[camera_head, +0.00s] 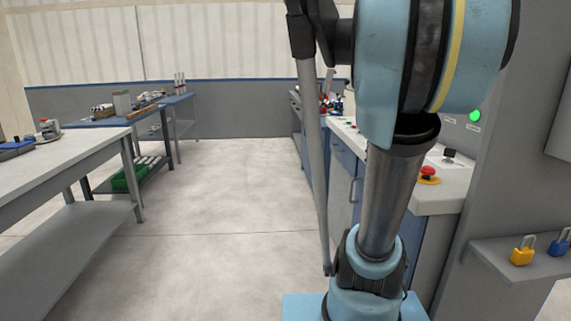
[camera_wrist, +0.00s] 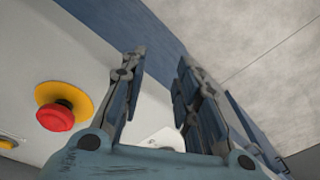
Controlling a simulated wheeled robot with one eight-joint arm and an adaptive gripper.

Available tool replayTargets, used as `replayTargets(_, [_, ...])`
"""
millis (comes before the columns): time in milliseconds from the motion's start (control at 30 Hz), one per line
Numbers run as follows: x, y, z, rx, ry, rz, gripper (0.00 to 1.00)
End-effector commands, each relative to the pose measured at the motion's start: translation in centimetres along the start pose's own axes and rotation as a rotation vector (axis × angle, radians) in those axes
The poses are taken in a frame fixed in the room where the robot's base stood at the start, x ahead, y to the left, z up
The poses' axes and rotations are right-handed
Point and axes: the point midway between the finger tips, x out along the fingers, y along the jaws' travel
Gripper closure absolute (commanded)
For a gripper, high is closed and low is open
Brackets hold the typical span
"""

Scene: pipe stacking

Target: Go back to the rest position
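My gripper (camera_wrist: 162,56) shows in the wrist view with its two fingers apart and nothing between them. It is open. A red emergency button on a yellow base (camera_wrist: 56,114) lies to the left of the fingers in that view, and the gap to it is hard to judge. In the head view my arm fills the right of the centre, and the gripper itself cannot be made out there. I see no pipe near the fingers.
A cabinet with a pale top (camera_head: 455,184) stands at the right, with a red button (camera_head: 428,172) on it. A shelf (camera_head: 520,262) holds yellow (camera_head: 522,252) and blue padlocks. A workbench (camera_head: 55,165) stands at the left. The floor (camera_head: 220,195) between is clear.

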Motion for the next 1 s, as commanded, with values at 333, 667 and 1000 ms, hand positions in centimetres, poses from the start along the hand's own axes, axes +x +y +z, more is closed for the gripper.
replayTargets(333, [8.2, 2.6, 11.0, -0.537, 0.03, -0.042, 0.71])
replayTargets(667, [14.8, 5.3, 17.0, -0.908, 0.06, -0.069, 0.71])
replayTargets(1000, [15.7, 5.6, 17.7, -0.958, 0.065, -0.073, 0.71])
